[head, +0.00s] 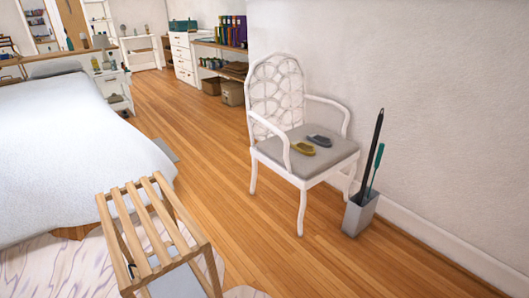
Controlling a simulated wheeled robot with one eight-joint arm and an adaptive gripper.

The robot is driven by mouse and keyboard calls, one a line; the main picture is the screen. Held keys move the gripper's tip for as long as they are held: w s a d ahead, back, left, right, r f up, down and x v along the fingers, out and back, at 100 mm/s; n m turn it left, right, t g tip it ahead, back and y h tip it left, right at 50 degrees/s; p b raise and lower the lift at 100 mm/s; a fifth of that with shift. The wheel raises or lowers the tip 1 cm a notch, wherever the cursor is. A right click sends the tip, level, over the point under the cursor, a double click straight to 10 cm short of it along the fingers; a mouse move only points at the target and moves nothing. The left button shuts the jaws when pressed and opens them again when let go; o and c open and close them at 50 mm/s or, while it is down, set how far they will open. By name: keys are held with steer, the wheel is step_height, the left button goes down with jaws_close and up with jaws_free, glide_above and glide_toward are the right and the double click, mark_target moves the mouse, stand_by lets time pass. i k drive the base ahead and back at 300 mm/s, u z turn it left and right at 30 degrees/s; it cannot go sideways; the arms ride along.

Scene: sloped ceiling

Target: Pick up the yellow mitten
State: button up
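A small yellow mitten (303,148) lies flat on the grey seat of a white armchair (268,152) in the middle right of the head view. A dark grey-blue item (320,140), similar in shape, lies just behind and to the right of it, close by. The chair's near armrest stands just left of the yellow mitten. My gripper is not in view.
A slatted wooden rack (150,226) stands in the near left foreground. A bed (70,150) fills the left side. A metal bin (360,214) with long sticks stands right of the chair, by the wall. Bare wooden floor (215,170) lies between bed and chair.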

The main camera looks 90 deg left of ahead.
mark_target(306, 148)
steer(key=u, duration=3.05)
steer(key=i, duration=1.65)
steer(key=z, duration=0.05)
